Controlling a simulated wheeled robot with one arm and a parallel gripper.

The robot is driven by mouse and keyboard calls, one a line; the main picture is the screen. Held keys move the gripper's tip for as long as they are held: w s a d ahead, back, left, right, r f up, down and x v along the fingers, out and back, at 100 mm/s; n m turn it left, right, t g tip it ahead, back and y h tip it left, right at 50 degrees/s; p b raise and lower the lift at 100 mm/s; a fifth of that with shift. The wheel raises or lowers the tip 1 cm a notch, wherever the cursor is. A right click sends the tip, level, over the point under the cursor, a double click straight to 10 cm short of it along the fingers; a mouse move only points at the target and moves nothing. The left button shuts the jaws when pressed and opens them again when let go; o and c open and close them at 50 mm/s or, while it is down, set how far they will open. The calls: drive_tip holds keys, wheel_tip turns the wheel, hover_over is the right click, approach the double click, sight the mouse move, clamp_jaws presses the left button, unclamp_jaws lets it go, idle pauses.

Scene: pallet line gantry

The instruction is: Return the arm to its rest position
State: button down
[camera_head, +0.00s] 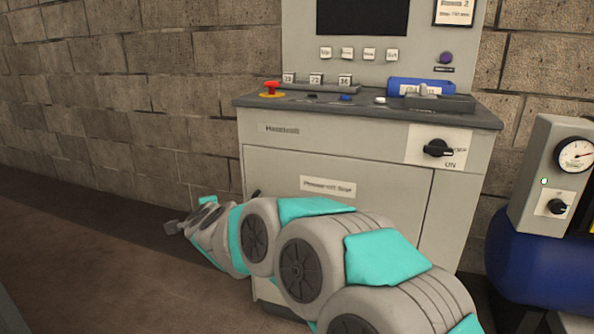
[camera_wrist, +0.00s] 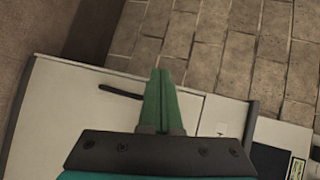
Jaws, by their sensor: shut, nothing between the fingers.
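My arm, in grey and teal, stretches from the bottom right of the head view to the left, in front of a grey control cabinet (camera_head: 275,160). My gripper (camera_head: 170,227) is at its far end, small, near the cabinet's lower left side. In the wrist view my gripper (camera_wrist: 160,75) shows as two green fingers pressed together, with nothing between them. Behind the fingers in that view are the pale cabinet front (camera_wrist: 70,110) and a dark handle (camera_wrist: 120,91). The arm hides the lower part of the cabinet in the head view.
On the cabinet top are a red emergency button (camera_head: 271,88), a blue holder (camera_head: 420,86) and a rotary switch (camera_head: 438,148) below. A blue tank (camera_head: 540,265) with a gauge box (camera_head: 545,180) stands at the right. A block wall (camera_head: 120,110) is behind. The floor (camera_head: 90,260) at left is clear.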

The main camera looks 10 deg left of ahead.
drive_tip(key=s+d+f+n+g+h, duration=0.1)
drive_tip(key=s+d+f+n+g, duration=0.2)
drive_tip(key=s+d, duration=0.5)
drive_tip(key=s+d+n+g, duration=0.3)
drive_tip(key=s+d+n, duration=0.1)
drive_tip(key=d, duration=0.9)
drive_tip(key=s+d+f+n+g+h, duration=0.1)
drive_tip(key=s+d+f+n+g, duration=0.2)
drive_tip(key=s+d, duration=0.55)
drive_tip(key=s+d+f+g+h, duration=0.2)
drive_tip(key=s+d, duration=0.8)
drive_tip(key=d, duration=0.2)
drive_tip(key=s+d+f+n+g+h, duration=0.1)
drive_tip(key=s+d+f+g+h, duration=0.1)
drive_tip(key=s+d, duration=0.9)
drive_tip(key=shift+s+d+f+n+g+h, duration=0.2)
drive_tip(key=shift+d+n+g+h, duration=0.15)
drive_tip(key=shift+g+h, duration=0.3)
